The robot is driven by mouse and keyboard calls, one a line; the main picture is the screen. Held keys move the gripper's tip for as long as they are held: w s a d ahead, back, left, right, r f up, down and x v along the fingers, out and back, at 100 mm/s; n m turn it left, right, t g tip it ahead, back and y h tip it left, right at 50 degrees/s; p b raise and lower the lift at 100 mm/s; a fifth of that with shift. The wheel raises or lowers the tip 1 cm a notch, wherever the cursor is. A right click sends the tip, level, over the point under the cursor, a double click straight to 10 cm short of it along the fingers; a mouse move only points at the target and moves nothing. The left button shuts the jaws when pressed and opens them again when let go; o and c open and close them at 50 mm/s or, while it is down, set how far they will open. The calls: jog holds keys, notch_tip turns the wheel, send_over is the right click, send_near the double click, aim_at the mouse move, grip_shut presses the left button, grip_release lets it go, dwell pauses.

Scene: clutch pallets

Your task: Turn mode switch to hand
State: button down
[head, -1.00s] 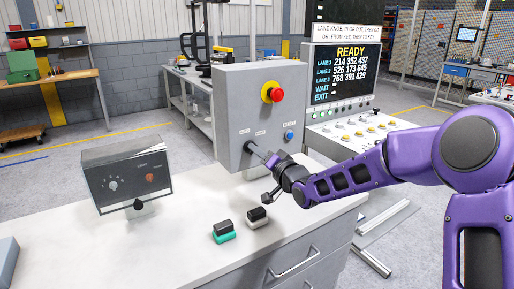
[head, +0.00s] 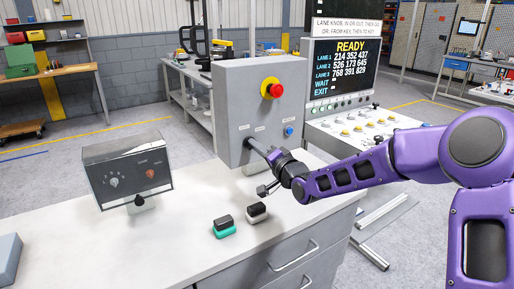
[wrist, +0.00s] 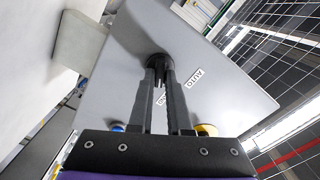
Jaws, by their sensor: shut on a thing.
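The mode switch (wrist: 158,62) is a dark knob on the front of the grey control box (head: 232,82). In the wrist view my gripper (wrist: 160,72) is shut on this knob, and the fingers cover most of it. An AUTO label (wrist: 195,78) shows beside the fingers, and another label is partly hidden between them. In the head view my gripper (head: 266,150) reaches the lower front of the box from the right and hides the knob. The knob's pointing direction cannot be read.
A red emergency stop (head: 274,91) and a blue button (head: 289,131) are on the same box face. A READY screen (head: 345,70) stands behind.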

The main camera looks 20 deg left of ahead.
jog(key=c, duration=0.9)
grip_release()
jog(key=shift+o, duration=0.2)
jog(key=p+v, duration=0.1)
jog(key=v, duration=1.6)
jog(key=shift+d, duration=0.25)
jog(key=shift+s, duration=0.1)
